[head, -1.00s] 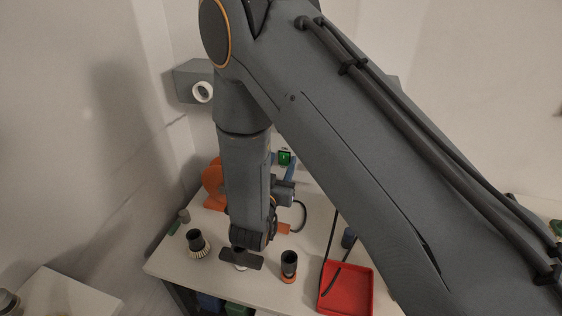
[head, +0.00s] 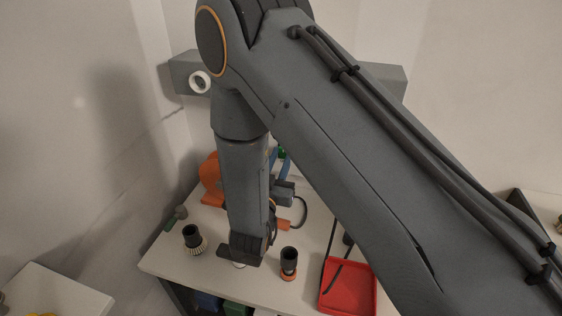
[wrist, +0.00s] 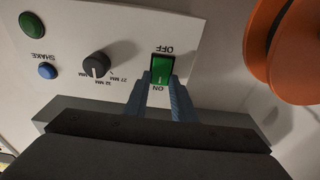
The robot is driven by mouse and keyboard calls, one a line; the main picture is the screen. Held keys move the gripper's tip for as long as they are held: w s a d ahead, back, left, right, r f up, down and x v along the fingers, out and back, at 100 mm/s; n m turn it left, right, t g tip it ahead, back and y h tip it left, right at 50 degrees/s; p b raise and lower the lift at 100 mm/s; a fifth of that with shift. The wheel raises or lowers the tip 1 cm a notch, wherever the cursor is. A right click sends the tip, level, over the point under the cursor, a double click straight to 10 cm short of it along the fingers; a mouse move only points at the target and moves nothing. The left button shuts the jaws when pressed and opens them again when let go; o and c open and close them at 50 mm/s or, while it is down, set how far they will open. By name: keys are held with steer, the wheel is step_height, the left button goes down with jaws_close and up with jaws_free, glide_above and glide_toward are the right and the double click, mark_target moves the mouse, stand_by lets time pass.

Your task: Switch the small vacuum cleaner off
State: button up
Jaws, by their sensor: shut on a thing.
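In the wrist view a pale panel carries a green rocker switch (wrist: 161,69), with OFF printed above it and ON below; the lettering is upside down. My gripper (wrist: 161,84) has its two blue fingers on either side of the switch, shut on it at its ON end. In the head view my gripper (head: 240,252) is a dark shape low over the bench, and its fingertips are hidden. I cannot tell a whole vacuum cleaner body in either view.
The panel also has a black knob (wrist: 95,65), a blue SHAKE button (wrist: 47,71) and a green button (wrist: 31,25). An orange round part (wrist: 290,45) is close at right. On the bench are a brush (head: 193,239), a dark nozzle (head: 289,262) and a red tray (head: 348,292).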

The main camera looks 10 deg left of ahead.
stand_by(0.3)
steer(key=o, duration=1.1)
steer(key=shift+c, duration=0.2)
steer(key=shift+s, duration=0.1)
steer(key=s+a+f+b, duration=0.1)
steer(key=s+b, duration=0.1)
steer(key=s, duration=0.5)
steer(key=shift+s+f, duration=0.15)
steer(key=shift+s, duration=0.05)
steer(key=shift+s, duration=0.1)
